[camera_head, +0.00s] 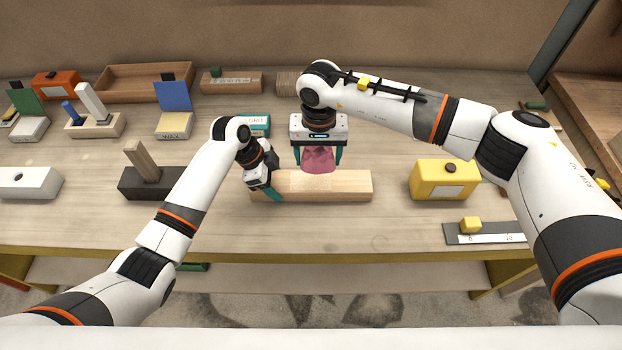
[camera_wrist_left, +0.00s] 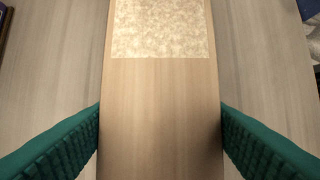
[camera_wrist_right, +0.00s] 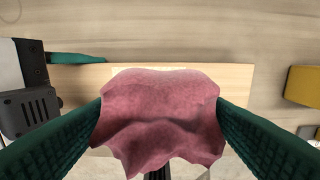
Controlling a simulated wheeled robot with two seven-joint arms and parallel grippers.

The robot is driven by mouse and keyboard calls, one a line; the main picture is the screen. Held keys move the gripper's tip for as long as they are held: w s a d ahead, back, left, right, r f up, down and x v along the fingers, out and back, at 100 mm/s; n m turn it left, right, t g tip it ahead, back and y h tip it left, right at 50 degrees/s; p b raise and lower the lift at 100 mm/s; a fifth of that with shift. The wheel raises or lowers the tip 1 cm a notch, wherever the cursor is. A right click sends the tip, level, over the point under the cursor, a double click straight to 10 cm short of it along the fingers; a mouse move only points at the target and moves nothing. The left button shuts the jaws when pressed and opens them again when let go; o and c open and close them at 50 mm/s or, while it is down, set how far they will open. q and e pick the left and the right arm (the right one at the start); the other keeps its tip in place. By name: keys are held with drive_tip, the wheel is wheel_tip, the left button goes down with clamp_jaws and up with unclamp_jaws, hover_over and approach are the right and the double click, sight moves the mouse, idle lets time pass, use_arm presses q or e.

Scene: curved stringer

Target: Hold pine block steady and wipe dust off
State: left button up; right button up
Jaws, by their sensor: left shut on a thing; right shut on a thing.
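The pine block (camera_head: 345,187) lies lengthwise on the table, a long pale wooden bar. My left gripper (camera_head: 268,190) is shut across its left end; the left wrist view shows the green fingers on both sides of the block (camera_wrist_left: 160,115). A speckled, dusty patch (camera_wrist_left: 158,28) lies on the block's top, beyond the left fingers. My right gripper (camera_head: 319,158) is shut on a crumpled pink cloth (camera_head: 318,160) over the middle of the block. In the right wrist view the cloth (camera_wrist_right: 160,115) hides part of the block, and I cannot tell whether it touches the top.
A yellow box (camera_head: 444,182) stands right of the block. A dark block with a wooden peg (camera_head: 141,162) stands to the left. A grey strip with a yellow cube (camera_head: 485,238) lies near the front edge. A wooden tray (camera_head: 140,92) and several labelled blocks line the back.

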sight(317, 181)
drive_tip(key=shift+f, duration=2.75)
drive_tip(key=shift+f, duration=0.75)
drive_tip(key=shift+a, duration=0.1)
drive_tip(key=shift+a+r, duration=0.15)
drive_tip(key=shift+a, duration=1.25)
drive_tip(key=shift+d, duration=1.55)
